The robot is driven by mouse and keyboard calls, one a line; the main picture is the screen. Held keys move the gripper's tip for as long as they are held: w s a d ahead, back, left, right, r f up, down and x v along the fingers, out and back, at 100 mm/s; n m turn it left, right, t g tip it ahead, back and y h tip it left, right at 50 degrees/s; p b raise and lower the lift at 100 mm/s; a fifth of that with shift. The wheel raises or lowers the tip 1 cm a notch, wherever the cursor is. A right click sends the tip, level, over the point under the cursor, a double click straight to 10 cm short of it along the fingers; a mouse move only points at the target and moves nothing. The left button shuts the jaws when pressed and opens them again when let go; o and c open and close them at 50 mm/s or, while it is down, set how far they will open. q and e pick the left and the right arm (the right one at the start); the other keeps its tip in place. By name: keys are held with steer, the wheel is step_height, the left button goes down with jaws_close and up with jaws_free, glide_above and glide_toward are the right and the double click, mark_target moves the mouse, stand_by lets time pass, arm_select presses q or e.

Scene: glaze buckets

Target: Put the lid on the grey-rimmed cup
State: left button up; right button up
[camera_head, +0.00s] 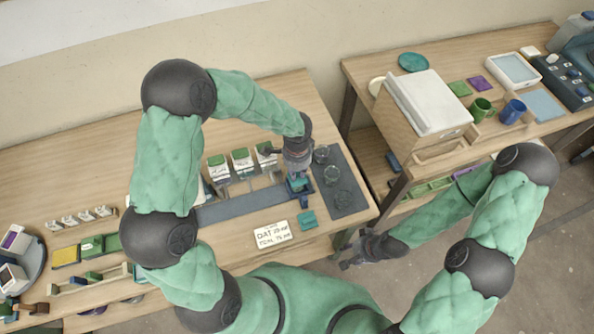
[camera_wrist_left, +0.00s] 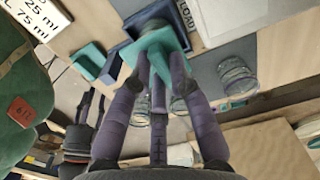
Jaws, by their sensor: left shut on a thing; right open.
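My left gripper (camera_head: 297,184) is shut on a teal square piece, which looks like a lid (camera_wrist_left: 165,42). A dark blue square-edged thing (camera_wrist_left: 125,52) is just beneath the piece; I cannot tell whether they touch. A second teal square (camera_head: 308,220) lies on the table; it also shows in the left wrist view (camera_wrist_left: 88,60). Clear cups (camera_head: 332,175) stand on the dark mat right of my left gripper; one shows in the left wrist view (camera_wrist_left: 237,75). I cannot tell which rim is grey. My right gripper (camera_head: 347,264) is open and empty, off the table's front edge.
Green-and-white dispensers (camera_head: 241,160) stand left of my left gripper, behind a dark strip (camera_head: 240,205). A white sign (camera_head: 272,235) lies near the front edge. The dark mat (camera_head: 349,207) is by the table's right end. A second table (camera_head: 440,90) holds mugs and trays.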

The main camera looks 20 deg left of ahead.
arm_select(q)
steer(key=shift+f, duration=0.25)
steer(key=o, duration=0.9)
steer(key=shift+c, duration=0.2)
steer(key=shift+r, duration=0.1)
steer(key=shift+r+p, duration=2.55)
steer(key=shift+r, duration=0.9)
steer(key=shift+f, duration=0.1)
